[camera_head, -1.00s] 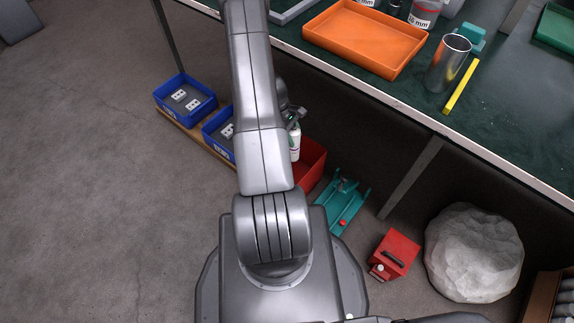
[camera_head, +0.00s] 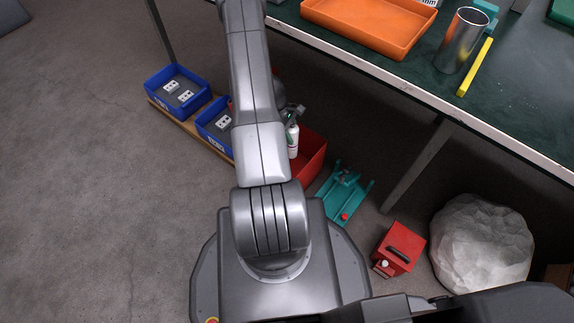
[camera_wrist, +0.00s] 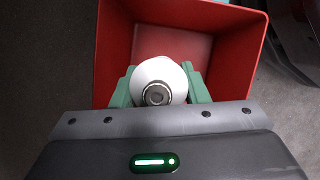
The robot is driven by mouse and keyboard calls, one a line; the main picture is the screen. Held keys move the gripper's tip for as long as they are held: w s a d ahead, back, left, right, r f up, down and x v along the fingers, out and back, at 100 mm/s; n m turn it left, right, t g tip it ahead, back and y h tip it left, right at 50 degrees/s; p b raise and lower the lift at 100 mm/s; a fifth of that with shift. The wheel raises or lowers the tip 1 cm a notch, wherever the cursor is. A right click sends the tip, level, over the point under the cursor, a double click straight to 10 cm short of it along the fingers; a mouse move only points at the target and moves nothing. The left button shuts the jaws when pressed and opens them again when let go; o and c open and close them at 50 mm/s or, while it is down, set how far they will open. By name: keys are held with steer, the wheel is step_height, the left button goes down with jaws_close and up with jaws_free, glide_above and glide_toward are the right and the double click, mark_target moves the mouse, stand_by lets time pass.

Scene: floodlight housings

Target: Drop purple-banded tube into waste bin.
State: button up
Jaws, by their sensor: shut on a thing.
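My gripper (camera_head: 291,113) is shut on a white tube (camera_head: 293,141), which hangs roughly upright at the red bin in the head view. In the wrist view, the green fingers grip the tube (camera_wrist: 160,80) from both sides, and I see its round white end with a grey metallic centre. No purple band shows on the visible part. The red waste bin (camera_head: 314,158) stands on the floor below the bench, partly hidden by my arm. In the wrist view the tube overlaps the open bin (camera_wrist: 113,55). I cannot tell its exact height above the bin.
Blue bins (camera_head: 150,88) with white sockets stand left of the red bin. A teal fixture (camera_head: 338,205), a red box (camera_head: 402,243) and a pale rock (camera_head: 482,245) lie to the right. The green bench (camera_head: 415,75) overhangs behind. The floor at left is clear.

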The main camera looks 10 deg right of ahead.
steer(key=o, duration=1.4)
steer(key=shift+o, duration=0.2)
steer(key=shift+r, duration=0.1)
steer(key=p+v, duration=0.4)
steer(key=v, duration=0.9)
steer(key=shift+r, duration=0.3)
steer(key=shift+a+f, duration=0.1)
